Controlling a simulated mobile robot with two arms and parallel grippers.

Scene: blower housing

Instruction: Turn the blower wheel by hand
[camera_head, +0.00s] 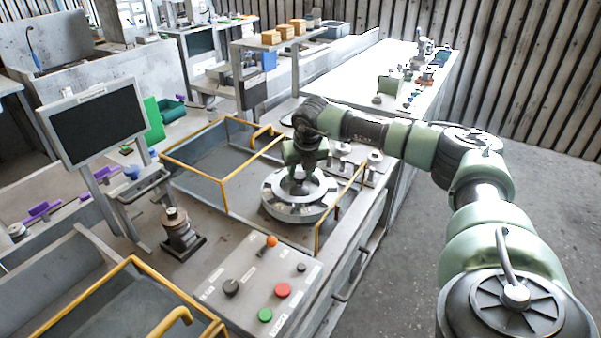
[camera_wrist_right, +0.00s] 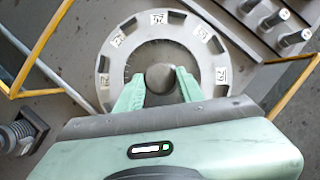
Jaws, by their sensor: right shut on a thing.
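The blower wheel (camera_head: 296,208) is a round grey disc with a ring of dark slots and white labels, lying flat on the bench. In the right wrist view the wheel (camera_wrist_right: 117,62) fills the upper middle. A round grey knob or hub (camera_wrist_right: 160,77) stands at its centre. My right gripper (camera_head: 301,180) reaches down over the wheel's middle. In the right wrist view its two green fingers (camera_wrist_right: 160,88) are on either side of the hub and shut on it. The gripper body hides the near part of the wheel. My left gripper is not in view.
Yellow rails (camera_head: 224,190) stand left of the wheel, and another yellow rail (camera_head: 338,205) stands at its right. A control panel (camera_head: 248,283) with coloured buttons is in front. A dark screen (camera_head: 97,122) stands at the left. Several metal pegs (camera_wrist_right: 275,18) are beside the wheel.

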